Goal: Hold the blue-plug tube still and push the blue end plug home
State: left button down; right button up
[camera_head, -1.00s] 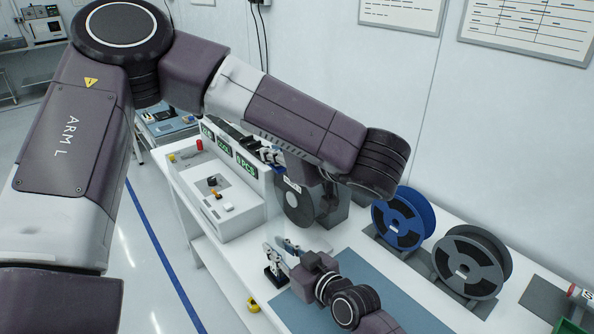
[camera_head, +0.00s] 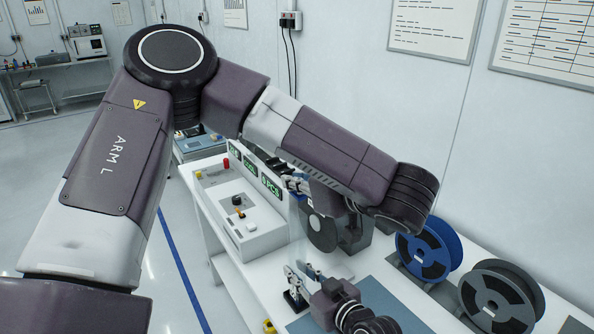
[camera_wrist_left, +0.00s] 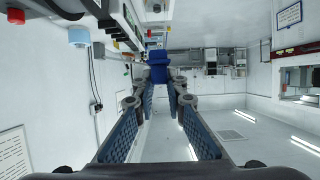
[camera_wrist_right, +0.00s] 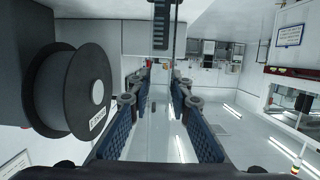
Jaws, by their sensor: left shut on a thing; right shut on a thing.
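The blue end plug (camera_wrist_left: 158,58) is between the fingertips of my left gripper (camera_wrist_left: 159,84) in the left wrist view. My left gripper is shut on it. In the right wrist view, a clear tube (camera_wrist_right: 161,28) with a dark ribbed section inside runs down from the top edge into my right gripper (camera_wrist_right: 160,82), which is shut on it. In the head view my left gripper (camera_head: 292,183) is small, partly behind its own arm, above my right gripper (camera_head: 296,286). Whether the plug touches the tube's end cannot be told.
A white machine (camera_head: 237,211) with small buttons and green signs stands behind the grippers. Blue (camera_head: 425,255) and black (camera_head: 497,297) reels stand at the right of the white bench. A dark reel (camera_wrist_right: 75,92) is close beside my right gripper. A blue-grey mat (camera_head: 392,298) lies in front.

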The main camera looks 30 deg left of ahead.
pick_arm(q)
jog(key=shift+f, duration=1.45)
jog(key=shift+f, duration=1.25)
jog(key=c, duration=1.9)
grip_release()
jog(key=shift+d, duration=0.1)
jog(key=v, duration=1.2)
jog(key=shift+s, duration=0.1)
pick_arm(e)
jog(key=o, duration=1)
